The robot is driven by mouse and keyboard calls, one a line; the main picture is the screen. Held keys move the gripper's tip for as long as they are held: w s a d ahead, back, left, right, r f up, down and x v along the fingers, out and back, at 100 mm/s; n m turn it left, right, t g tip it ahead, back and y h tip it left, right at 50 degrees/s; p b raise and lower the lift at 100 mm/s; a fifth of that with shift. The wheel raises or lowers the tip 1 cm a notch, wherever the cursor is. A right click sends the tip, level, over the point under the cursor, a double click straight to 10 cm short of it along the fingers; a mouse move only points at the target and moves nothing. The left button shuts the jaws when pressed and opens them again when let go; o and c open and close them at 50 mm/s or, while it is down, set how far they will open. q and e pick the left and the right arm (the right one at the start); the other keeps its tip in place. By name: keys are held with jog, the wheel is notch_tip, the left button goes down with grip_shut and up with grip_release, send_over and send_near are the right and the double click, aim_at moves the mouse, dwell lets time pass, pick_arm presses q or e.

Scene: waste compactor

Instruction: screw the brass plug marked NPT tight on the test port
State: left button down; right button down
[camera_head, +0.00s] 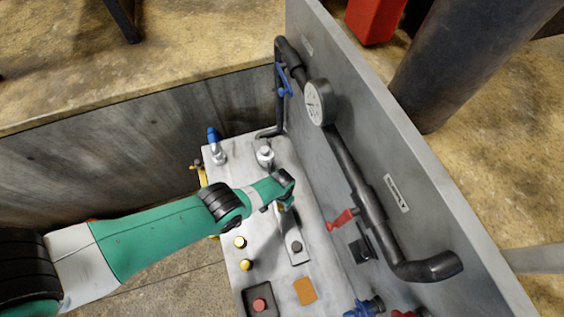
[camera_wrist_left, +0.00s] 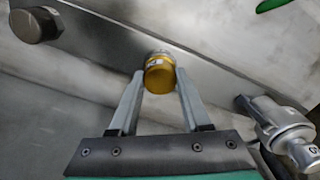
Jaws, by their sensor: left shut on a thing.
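My left gripper (camera_head: 280,206) reaches down over a pale metal strip (camera_head: 294,246) on the bench top. In the left wrist view its two fingers (camera_wrist_left: 159,76) are shut on a brass plug (camera_wrist_left: 160,78), one on each side. The plug sits at a grey round fitting (camera_wrist_left: 157,54) on the metal strip, which looks like the test port. I cannot tell whether the plug is seated, and no marking on it is readable. Two other brass plugs, an upper one (camera_head: 240,242) and a lower one (camera_head: 246,265), stand on the bench. My right gripper is not in view.
A grey upright panel (camera_head: 440,220) with a dark pipe and a gauge (camera_head: 316,102) rises beside the bench.

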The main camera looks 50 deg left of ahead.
pick_arm(q)
jog(key=m, duration=0.4)
jog(key=shift+m, duration=0.4)
jog(key=shift+c, duration=1.4)
grip_release()
jog(key=shift+c, duration=0.4)
